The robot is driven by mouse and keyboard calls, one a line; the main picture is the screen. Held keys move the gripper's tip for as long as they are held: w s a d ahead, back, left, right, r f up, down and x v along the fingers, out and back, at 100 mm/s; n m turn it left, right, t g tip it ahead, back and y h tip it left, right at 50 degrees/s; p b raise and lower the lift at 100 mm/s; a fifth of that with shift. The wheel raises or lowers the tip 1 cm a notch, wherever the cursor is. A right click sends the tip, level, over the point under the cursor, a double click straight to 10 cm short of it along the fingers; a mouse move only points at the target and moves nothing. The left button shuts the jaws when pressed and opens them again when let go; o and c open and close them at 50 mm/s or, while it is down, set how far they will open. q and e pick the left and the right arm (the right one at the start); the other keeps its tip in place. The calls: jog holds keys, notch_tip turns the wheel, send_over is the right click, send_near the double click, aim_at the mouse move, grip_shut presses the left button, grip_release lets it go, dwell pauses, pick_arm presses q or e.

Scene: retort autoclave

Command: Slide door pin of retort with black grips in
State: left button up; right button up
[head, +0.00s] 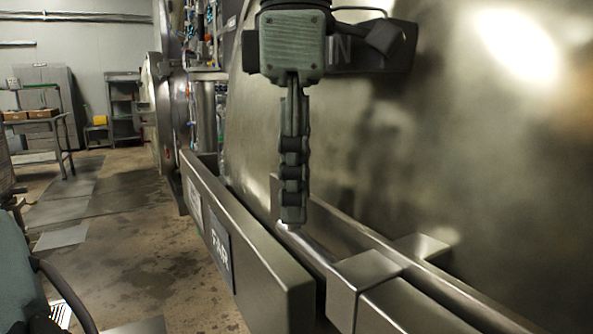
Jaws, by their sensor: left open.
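My left gripper (293,214) hangs in the upper middle of the head view, fingers pointing down. I see it nearly edge-on, one finger mostly hiding the other; it is open. The bar runs into a square metal block (364,283) on a rail. The large shiny retort door (450,140) fills the right side. No black grips can be made out. My right gripper is not in view.
A thick metal beam (262,262) with lettered plates runs in front of the door, left of the bar. A dark labelled bracket (372,52) is behind the gripper. Another retort (165,110) and a table (40,122) stand farther back. The floor at left is open.

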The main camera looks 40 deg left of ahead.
pick_arm(q)
notch_tip(320, 180, up, 12)
dwell(0.6)
dwell(0.5)
